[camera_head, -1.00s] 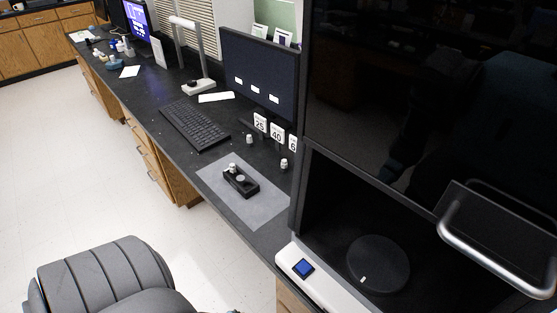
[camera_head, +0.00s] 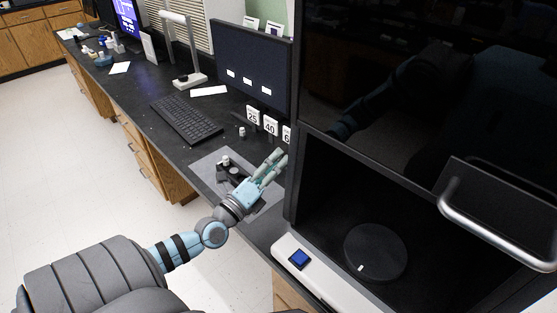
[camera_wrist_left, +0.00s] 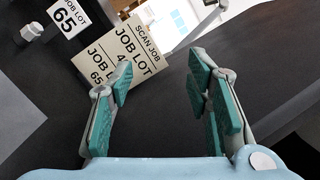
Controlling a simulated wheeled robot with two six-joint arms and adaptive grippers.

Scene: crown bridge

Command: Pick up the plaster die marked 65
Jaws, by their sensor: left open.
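My left gripper (camera_head: 279,158) reaches over the grey mat, with its fingers apart and pointing toward the number cards. It also shows open and empty in the left wrist view (camera_wrist_left: 160,85). There, a small pale piece (camera_wrist_left: 31,32) stands at the upper left, beside a card marked 65 (camera_wrist_left: 67,17). It is outside the fingers, and no number is legible on it. In the head view the 65 card (camera_head: 287,133) is cut off by the dark cabinet, and the fingers cover the counter in front. My right gripper is not in view.
A black holder (camera_head: 228,172) with a pale piece (camera_head: 225,160) lies on the grey mat (camera_head: 205,163), partly behind my gripper. Another pale piece (camera_head: 242,131) stands near the 25 card (camera_head: 252,116). The dark cabinet (camera_head: 310,165) closes off the right side. A keyboard (camera_head: 186,119) lies left.

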